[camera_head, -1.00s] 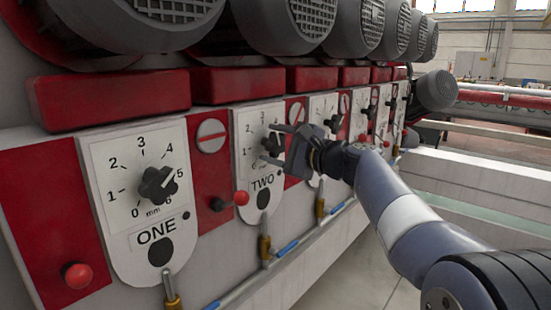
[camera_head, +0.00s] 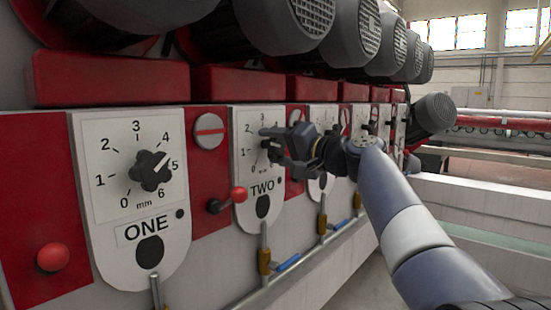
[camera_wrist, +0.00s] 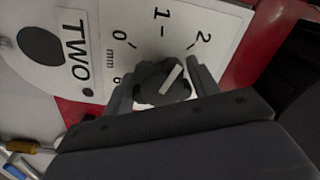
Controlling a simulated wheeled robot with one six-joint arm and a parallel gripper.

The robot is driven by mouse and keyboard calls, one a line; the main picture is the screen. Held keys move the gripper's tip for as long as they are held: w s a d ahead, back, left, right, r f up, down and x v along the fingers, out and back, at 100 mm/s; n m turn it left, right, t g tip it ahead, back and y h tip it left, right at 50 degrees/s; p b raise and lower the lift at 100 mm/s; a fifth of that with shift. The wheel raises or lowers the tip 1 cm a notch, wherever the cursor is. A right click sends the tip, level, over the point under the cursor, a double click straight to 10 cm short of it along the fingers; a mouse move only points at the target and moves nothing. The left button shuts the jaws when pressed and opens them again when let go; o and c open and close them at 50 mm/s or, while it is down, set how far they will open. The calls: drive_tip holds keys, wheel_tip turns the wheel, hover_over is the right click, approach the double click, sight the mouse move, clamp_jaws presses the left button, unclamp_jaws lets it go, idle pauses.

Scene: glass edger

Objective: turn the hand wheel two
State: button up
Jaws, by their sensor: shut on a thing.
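The hand wheel two is a dark lobed knob with a white pointer line, on a white dial plate marked TWO (camera_head: 262,188). In the wrist view the hand wheel (camera_wrist: 163,84) sits between the two fingers of my gripper (camera_wrist: 160,88), and its pointer line slants toward the 2. My gripper (camera_head: 268,146) is shut on the hand wheel. In the head view the fingers and wrist hide most of the wheel and the right part of its scale.
Dial ONE (camera_head: 150,170) stands to the left, its pointer near 5. A red-knobbed lever (camera_head: 238,194) sticks out between the two plates. Motors (camera_head: 290,25) and red blocks (camera_head: 238,84) overhang above. More dials continue to the right.

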drive_tip(key=n+b, duration=0.2)
drive_tip(key=n, duration=0.3)
drive_tip(key=shift+f+b, duration=0.2)
drive_tip(key=shift+b, duration=0.2)
idle(0.4)
drive_tip(key=o, duration=1)
drive_tip(key=shift+r, duration=0.1)
drive_tip(key=v, duration=1)
drive_tip(key=shift+s+d, duration=0.25)
drive_tip(key=shift+d, duration=0.1)
